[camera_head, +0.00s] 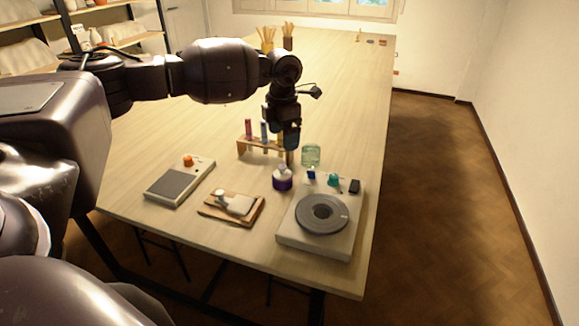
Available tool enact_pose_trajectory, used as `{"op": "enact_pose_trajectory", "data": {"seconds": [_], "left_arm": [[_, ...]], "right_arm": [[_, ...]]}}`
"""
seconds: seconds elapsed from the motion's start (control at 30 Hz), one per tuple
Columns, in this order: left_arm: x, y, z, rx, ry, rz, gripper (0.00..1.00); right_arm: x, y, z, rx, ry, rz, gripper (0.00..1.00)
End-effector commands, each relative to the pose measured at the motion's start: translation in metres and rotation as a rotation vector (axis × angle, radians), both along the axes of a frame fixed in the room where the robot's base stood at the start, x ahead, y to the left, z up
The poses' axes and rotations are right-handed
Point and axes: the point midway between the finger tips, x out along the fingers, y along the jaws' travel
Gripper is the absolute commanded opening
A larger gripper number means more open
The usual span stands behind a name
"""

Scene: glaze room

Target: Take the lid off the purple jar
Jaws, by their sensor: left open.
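The purple jar (282,184) stands upright on the wooden table, with a pale top and a small knob; I take this top to be its lid (283,172). My left gripper (289,157) points down just above and slightly right of the jar's top. It is open and holds nothing that I can see. From this angle I cannot tell how large the gap between fingertips and lid is. My right gripper is not in view.
A rack with colored tubes (247,147) stands behind the jar, partly hidden by my gripper. A greenish glass jar (311,156) is to the right.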

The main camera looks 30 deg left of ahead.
Motion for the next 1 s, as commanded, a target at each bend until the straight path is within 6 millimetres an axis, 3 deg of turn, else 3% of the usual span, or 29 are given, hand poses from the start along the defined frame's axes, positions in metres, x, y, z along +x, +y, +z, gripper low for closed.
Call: {"op": "enact_pose_trajectory", "data": {"seconds": [0.3,0.63,1.0], "left_arm": [[-0.001,0.000,-0.040,-0.002,0.005,0.000,0.84],[0.000,0.000,-0.064,-0.003,0.002,-0.001,0.84],[0.000,0.003,-0.106,-0.002,0.002,0.000,0.84]], "right_arm": [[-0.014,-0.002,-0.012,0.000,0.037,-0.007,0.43],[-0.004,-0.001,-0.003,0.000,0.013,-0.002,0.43],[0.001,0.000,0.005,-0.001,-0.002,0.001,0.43]]}}
